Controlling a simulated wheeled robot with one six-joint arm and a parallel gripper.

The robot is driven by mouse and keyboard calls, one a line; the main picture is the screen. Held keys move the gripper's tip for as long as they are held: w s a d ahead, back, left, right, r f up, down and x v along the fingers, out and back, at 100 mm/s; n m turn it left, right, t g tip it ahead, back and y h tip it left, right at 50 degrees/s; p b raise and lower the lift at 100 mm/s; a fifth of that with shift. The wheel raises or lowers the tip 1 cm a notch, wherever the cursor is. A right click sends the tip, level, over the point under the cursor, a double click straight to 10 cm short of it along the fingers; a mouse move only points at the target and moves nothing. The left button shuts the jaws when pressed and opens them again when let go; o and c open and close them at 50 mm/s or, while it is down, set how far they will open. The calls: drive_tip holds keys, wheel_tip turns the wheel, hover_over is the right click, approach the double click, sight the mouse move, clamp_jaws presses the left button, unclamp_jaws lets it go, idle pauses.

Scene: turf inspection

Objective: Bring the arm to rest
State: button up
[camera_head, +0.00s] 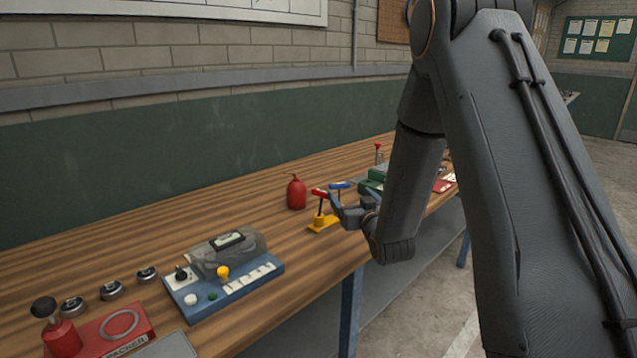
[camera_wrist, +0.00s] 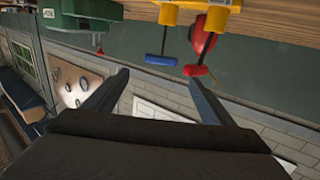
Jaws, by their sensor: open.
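My arm reaches down from the upper right in the head view, over the front edge of the wooden bench (camera_head: 150,245). My gripper (camera_head: 340,205) is beside a yellow stand (camera_head: 322,223) with a red T-handle (camera_head: 319,193) and a blue T-handle (camera_head: 340,185). In the wrist view the two fingers of my gripper (camera_wrist: 158,80) are spread, with nothing between them. The blue T-handle (camera_wrist: 160,59) and red T-handle (camera_wrist: 196,70) show beyond the fingertips in that inverted view. My arm hides part of the bench behind it.
A small red extinguisher-like bottle (camera_head: 296,193) stands behind the yellow stand. A blue panel (camera_head: 235,290) with a clear cover and buttons lies nearer, beside several round gauges (camera_head: 112,290) and a red device (camera_head: 95,335). Green items (camera_head: 371,182) sit farther along. The wall backs the bench.

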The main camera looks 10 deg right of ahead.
drive_tip(key=s+f+g, duration=0.1)
drive_tip(key=s, duration=0.1)
drive_tip(key=s+f+g+h, duration=0.1)
drive_tip(key=s+g, duration=0.1)
drive_tip(key=s+f+g, duration=0.1)
drive_tip(key=g, duration=0.1)
drive_tip(key=shift+s+f, duration=0.25)
drive_tip(key=shift+s, duration=0.15)
drive_tip(key=s+a+f+m+g, duration=0.1)
drive_tip(key=s+f+g, duration=0.2)
drive_tip(key=s+g, duration=0.9)
drive_tip(key=s, duration=2)
drive_tip(key=shift+s+a+h, duration=0.15)
drive_tip(key=shift+a+h, duration=0.1)
drive_tip(key=shift+h, duration=0.15)
